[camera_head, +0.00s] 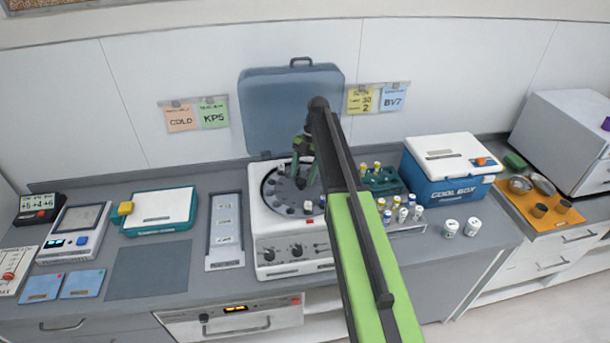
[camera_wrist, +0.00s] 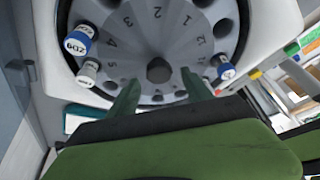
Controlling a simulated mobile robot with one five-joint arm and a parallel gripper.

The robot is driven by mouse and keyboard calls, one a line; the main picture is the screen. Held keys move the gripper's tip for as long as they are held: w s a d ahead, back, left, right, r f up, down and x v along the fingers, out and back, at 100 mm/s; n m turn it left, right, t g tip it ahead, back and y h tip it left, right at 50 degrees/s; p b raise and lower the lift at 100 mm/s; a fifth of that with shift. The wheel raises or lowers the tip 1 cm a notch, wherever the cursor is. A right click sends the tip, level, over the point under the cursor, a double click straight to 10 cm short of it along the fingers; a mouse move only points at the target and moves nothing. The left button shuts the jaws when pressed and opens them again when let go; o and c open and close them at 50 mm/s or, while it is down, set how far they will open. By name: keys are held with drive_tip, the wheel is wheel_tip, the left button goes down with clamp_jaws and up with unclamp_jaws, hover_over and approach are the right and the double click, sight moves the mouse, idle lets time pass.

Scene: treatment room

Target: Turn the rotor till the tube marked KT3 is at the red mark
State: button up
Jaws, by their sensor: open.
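The centrifuge (camera_head: 295,252) stands on the counter with its blue lid (camera_head: 290,105) raised. Its grey rotor (camera_head: 283,192) has numbered holes around a dark central hub, and the rotor also shows in the wrist view (camera_wrist: 150,35). In the wrist view, a blue-capped tube (camera_wrist: 77,44) and a white-capped tube (camera_wrist: 87,72) sit at the left, and another blue-capped tube (camera_wrist: 225,70) at the right.
A green rack (camera_head: 383,182) and several capped vials stand right of the centrifuge, near the cool box (camera_head: 452,170). A white panel (camera_head: 225,230) lies to the left, beside a bare grey mat (camera_head: 148,270). Note cards (camera_head: 198,114) hang on the wall.

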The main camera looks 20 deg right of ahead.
drive_tip(key=p+v, duration=1.3)
drive_tip(key=v, duration=0.2)
drive_tip(key=shift+r, duration=0.3)
drive_tip(key=shift+s+d, duration=0.1)
drive_tip(key=shift+f, duration=0.1)
